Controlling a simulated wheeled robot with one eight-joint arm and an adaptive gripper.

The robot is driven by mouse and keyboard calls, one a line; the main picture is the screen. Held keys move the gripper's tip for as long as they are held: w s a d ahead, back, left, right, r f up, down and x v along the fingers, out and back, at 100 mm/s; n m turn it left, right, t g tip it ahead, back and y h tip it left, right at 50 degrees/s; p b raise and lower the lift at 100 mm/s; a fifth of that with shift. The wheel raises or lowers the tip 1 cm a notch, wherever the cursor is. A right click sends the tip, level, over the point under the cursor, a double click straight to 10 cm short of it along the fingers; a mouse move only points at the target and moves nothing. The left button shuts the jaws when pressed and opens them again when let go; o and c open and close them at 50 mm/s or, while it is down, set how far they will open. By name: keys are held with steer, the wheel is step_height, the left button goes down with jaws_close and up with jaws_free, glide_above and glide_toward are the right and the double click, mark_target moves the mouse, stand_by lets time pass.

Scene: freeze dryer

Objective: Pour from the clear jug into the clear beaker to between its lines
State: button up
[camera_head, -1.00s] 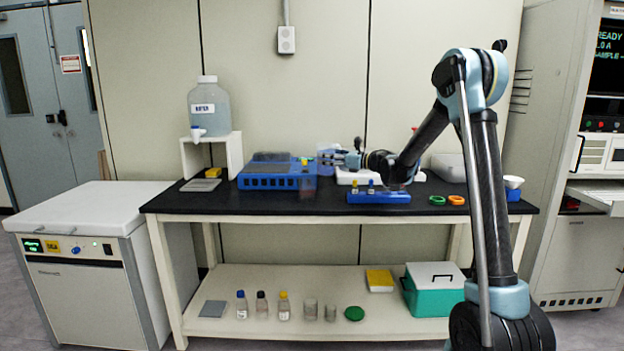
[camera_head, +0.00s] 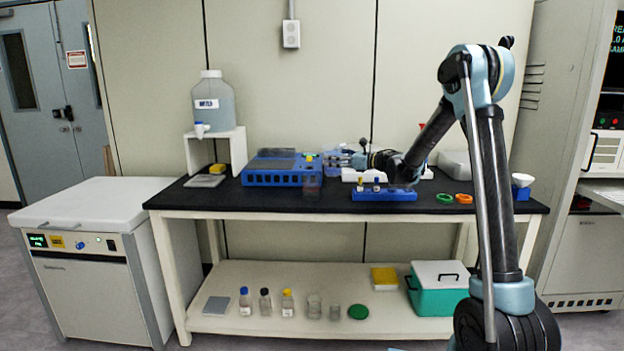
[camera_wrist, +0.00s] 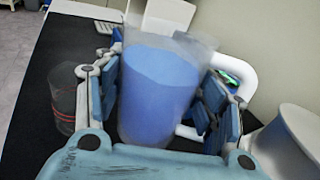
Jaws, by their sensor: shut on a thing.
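The clear jug (camera_wrist: 160,95) holds blue liquid and looks roughly upright in the wrist view, with its white handle (camera_wrist: 243,75) to the right. My gripper (camera_wrist: 163,100) is shut on the jug, with a finger on each side. The clear beaker (camera_wrist: 63,100) with red lines stands on the dark bench to the left of the jug, apart from it, and shows no liquid. In the head view the beaker (camera_head: 312,188) is faint near the bench's front edge, and my gripper (camera_head: 338,161) is behind and to its right. The jug is small and blurred there.
A blue vial holder (camera_head: 384,195) is to the right, with green (camera_head: 445,198) and orange (camera_head: 463,198) rings beyond. A water carboy (camera_head: 213,105) stands on a white stand at the left.

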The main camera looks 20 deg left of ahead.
mark_target(331, 154)
steer(key=shift+s+a+r+n, duration=0.1)
steer(key=shift+s+r+n, duration=0.1)
steer(key=shift+n, duration=0.2)
steer(key=shift+s+a+f+n+h, duration=0.35)
steer(key=shift+s+f+n+h, duration=0.2)
steer(key=shift+n, duration=0.25)
steer(key=shift+s+a+n, duration=0.2)
steer(key=shift+a+n, duration=0.05)
steer(key=shift+n, duration=0.05)
steer(key=shift+a, duration=0.15)
steer(key=shift+d+p, duration=0.3)
steer(key=shift+p, duration=0.05)
steer(key=shift+t+h, duration=0.3)
steer(key=shift+h, duration=0.05)
steer(key=shift+s+a+n+p, duration=0.2)
steer(key=shift+a+n+p, duration=0.1)
steer(key=shift+n, duration=0.1)
steer(key=shift+s+a+r+n+h+p, duration=0.15)
steer(key=shift+s+r+n+p, duration=0.2)
steer(key=shift+r+p, duration=0.3)
steer(key=shift+s+a+r+n+h+p, duration=0.2)
steer(key=shift+r+n+p, duration=0.15)
steer(key=shift+r+p, duration=0.3)
stand_by(0.5)
steer(key=shift+s+a+f+n+t+h+p, duration=0.15)
steer(key=shift+n+t+h+p, duration=0.35)
steer(key=shift+p, duration=0.75)
stand_by(2.2)
